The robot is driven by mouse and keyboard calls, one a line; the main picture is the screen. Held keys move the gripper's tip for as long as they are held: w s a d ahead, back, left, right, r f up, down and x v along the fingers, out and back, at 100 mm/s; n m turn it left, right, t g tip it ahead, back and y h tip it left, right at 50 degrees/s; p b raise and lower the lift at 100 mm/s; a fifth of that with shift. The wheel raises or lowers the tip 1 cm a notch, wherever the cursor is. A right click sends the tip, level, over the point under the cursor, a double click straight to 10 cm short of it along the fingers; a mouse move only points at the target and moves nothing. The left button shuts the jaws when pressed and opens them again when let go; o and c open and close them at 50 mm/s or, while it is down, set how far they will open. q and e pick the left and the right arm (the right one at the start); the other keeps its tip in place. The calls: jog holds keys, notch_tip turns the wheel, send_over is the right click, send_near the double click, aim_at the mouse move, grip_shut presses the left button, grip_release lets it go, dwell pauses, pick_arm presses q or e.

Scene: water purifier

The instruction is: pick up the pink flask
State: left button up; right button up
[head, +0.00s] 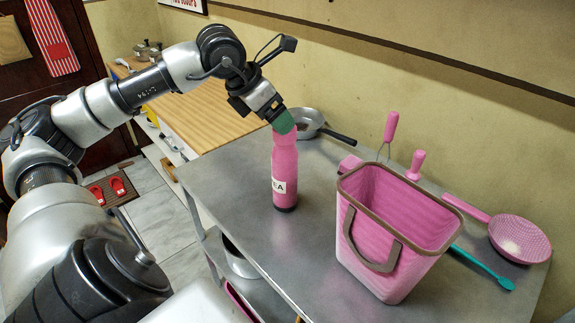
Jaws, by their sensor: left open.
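The pink flask (285,175) stands upright on the grey metal table (240,220), left of a pink basket. It has a white label with dark letters, only partly readable, and a dark base. The gripper is open. Its tip covers the flask's top, so I cannot tell whether the fingers touch it or sit around it. The flask's body is in plain view. My right gripper is not in view.
A pink basket (385,240) with a brown rim stands close right of the flask. A pan (308,122), a pink-handled whisk (389,130), a pink strainer (518,238) and a teal utensil (485,270) lie around it. The table's left part is clear.

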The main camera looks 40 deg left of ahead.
aim_at(289, 134)
pick_arm(q)
jog(key=shift+x, duration=0.95)
jog(key=p+x, duration=0.2)
jog(key=x, duration=0.3)
jog(key=shift+s, duration=0.1)
jog(key=shift+f, duration=0.3)
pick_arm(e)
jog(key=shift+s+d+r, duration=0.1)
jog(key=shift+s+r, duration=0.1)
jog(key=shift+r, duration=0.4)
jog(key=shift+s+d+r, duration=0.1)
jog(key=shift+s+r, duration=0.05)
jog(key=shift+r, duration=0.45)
pick_arm(q)
jog(key=shift+d, duration=0.1)
jog(key=shift+c, duration=0.4)
jog(key=c, duration=1.4)
jog(key=shift+r, duration=0.1)
grip_shut()
